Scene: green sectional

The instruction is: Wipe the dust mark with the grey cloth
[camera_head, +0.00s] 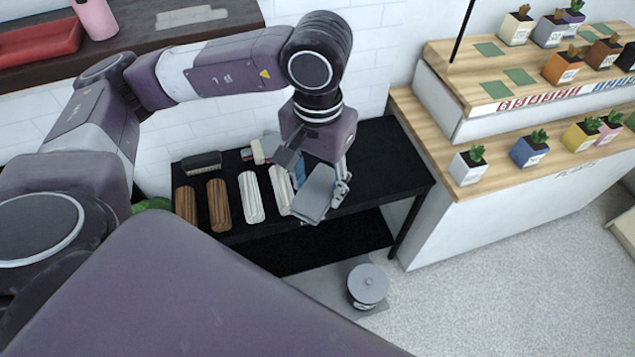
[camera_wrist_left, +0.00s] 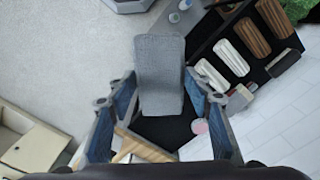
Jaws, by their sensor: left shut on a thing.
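My left gripper (camera_head: 317,178) is shut on the grey cloth (camera_head: 313,196) and holds it over the black table (camera_head: 385,165). In the left wrist view the cloth (camera_wrist_left: 160,75) reaches out from between the two fingers, over the black tabletop (camera_wrist_left: 165,132). I cannot make out a clear dust mark on the table. My right gripper is not in view.
A dark brush (camera_head: 202,162), brown rolls (camera_head: 218,205) and white rolls (camera_head: 251,198) lie on the table's left part. A wooden plant stand (camera_head: 435,180) with several potted cacti stands to the right. The table's right part is clear. A grey round-topped object (camera_head: 368,285) is on the floor.

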